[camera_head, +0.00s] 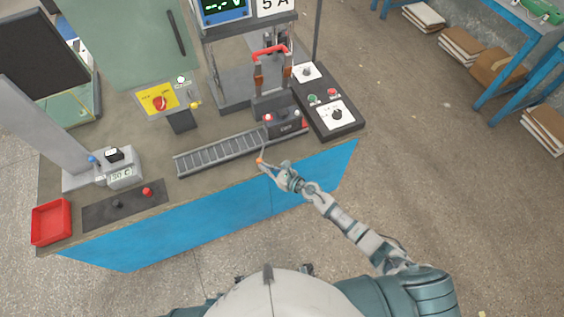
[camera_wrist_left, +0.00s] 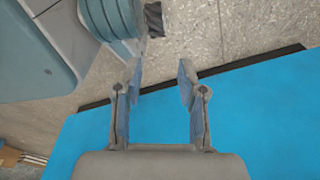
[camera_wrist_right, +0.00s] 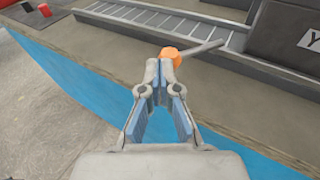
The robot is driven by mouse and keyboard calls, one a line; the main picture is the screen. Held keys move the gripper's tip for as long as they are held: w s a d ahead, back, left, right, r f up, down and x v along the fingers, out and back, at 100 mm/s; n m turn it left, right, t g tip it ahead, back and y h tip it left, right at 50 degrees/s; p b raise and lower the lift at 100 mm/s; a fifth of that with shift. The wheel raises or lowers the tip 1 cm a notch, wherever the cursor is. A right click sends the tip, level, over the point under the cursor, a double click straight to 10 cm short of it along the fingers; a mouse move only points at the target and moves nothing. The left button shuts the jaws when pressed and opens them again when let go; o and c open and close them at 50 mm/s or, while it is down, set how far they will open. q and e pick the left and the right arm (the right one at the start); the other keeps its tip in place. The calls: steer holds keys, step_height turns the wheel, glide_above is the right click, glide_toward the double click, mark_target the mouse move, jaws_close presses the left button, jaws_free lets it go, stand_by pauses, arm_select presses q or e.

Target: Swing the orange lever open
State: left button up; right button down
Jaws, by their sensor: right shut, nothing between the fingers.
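A lever with a grey rod and an orange knob (camera_head: 259,160) stands at the front edge of the workbench, in front of the roller track. In the right wrist view the orange knob (camera_wrist_right: 170,54) is just beyond my fingertips, and its grey rod (camera_wrist_right: 205,48) points right. My right gripper (camera_head: 266,166) is shut and empty, its tips at the knob; whether they touch it I cannot tell. Its closed tips also show in the right wrist view (camera_wrist_right: 164,74). My left gripper (camera_wrist_left: 161,72) is open and empty in its wrist view, above the blue bench front; it is not in the head view.
The roller track (camera_head: 225,152) lies behind the lever. A black control box (camera_head: 328,105) and a press frame with a red-orange handle (camera_head: 270,50) stand beyond. A red tray (camera_head: 52,222) is at the left corner.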

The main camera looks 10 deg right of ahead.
steer(key=a, duration=0.2)
steer(key=w+a, duration=0.1)
steer(key=a, duration=0.1)
steer(key=shift+a, duration=0.1)
steer(key=shift+w+a, duration=0.15)
steer(key=shift+a, duration=0.1)
steer(key=shift+w+a+r+p, duration=0.1)
steer(key=shift+w+a+p, duration=0.05)
steer(key=shift+a+p, duration=0.15)
steer(key=m+t+h+p, duration=0.1)
steer(key=w+m+t+h+p, duration=0.1)
steer(key=shift+a+r+h+p, duration=0.2)
steer(key=shift+h+p, duration=0.1)
steer(key=shift+p, duration=0.1)
steer(key=shift+f, duration=0.15)
arm_select(q)
steer(key=s+a+f, duration=0.2)
steer(key=s, duration=0.6)
steer(key=shift+f, duration=0.2)
arm_select(e)
steer(key=shift+a+f, duration=0.1)
steer(key=shift+f, duration=0.05)
